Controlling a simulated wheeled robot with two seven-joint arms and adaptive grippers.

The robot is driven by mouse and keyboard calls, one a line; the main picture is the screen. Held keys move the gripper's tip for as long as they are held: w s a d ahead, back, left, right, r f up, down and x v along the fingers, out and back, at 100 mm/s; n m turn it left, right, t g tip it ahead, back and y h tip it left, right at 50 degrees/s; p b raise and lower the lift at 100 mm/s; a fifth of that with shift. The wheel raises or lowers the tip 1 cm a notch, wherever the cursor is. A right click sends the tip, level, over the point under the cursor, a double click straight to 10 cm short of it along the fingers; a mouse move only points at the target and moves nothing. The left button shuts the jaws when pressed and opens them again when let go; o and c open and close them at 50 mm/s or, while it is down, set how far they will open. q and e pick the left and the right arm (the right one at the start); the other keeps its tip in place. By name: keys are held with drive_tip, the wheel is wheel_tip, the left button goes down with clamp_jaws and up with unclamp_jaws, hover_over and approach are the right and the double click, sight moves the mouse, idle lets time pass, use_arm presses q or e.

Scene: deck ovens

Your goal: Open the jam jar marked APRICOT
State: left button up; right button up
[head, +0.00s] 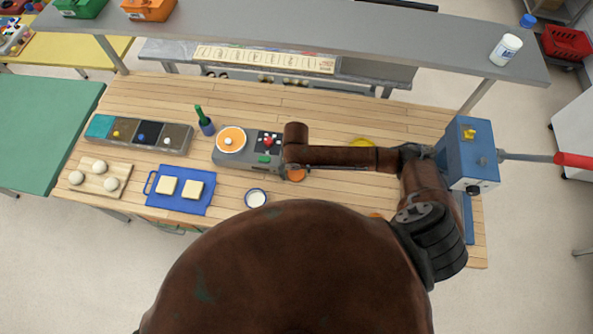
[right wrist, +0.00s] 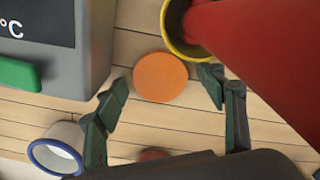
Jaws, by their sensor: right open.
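An orange round top (right wrist: 160,77), seen from above, lies between the fingers of my right gripper (right wrist: 163,80) in the right wrist view. The fingers are spread and stand apart from it on both sides. No APRICOT label is readable, so I cannot confirm which jar this is. In the head view this orange top (head: 297,176) shows partly below my right wrist, just right of the grey device. Another orange thing (head: 375,215) shows partly beside my right arm. My left gripper is not in view.
The grey device (right wrist: 85,45) with a green button stands close left. A white cup with a blue rim (right wrist: 55,150) is lower left. A yellow-rimmed container (right wrist: 178,30) with a red thing (right wrist: 260,40) is close upper right. A blue machine (head: 468,155) stands at the table's right.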

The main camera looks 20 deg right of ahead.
sight(296, 173)
wheel_tip(296, 173, up, 12)
drive_tip(key=b, duration=0.1)
idle(0.4)
drive_tip(key=shift+r, duration=0.1)
